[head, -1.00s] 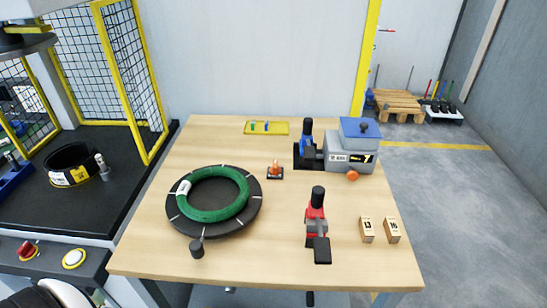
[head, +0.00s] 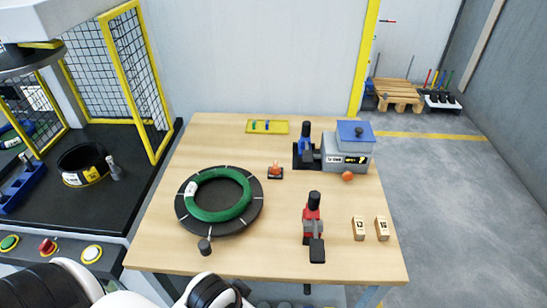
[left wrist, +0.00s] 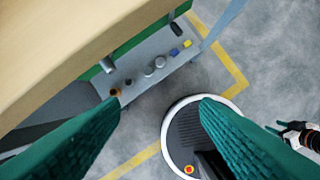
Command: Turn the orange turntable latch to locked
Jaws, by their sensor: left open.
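The orange latch (head: 275,170) stands on a small dark base on the wooden table, just right of and behind the black turntable (head: 249,221). It is too small to read its position. A green coil (head: 217,213) lies on the turntable, and a dark knob (head: 205,246) sticks out at its front. My left arm enters at the bottom left of the head view, below the table's front edge; its fingers are outside that view. In the left wrist view my left gripper (left wrist: 160,100) has two green fingers wide apart with nothing between them.
A red-and-black tool (head: 313,227), two wooden blocks (head: 370,228), a grey box with a blue lid (head: 346,148) and a yellow tray (head: 267,127) are on the table. A caged black machine bench (head: 110,205) stands left. The table's edge (left wrist: 75,75) is near the left gripper.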

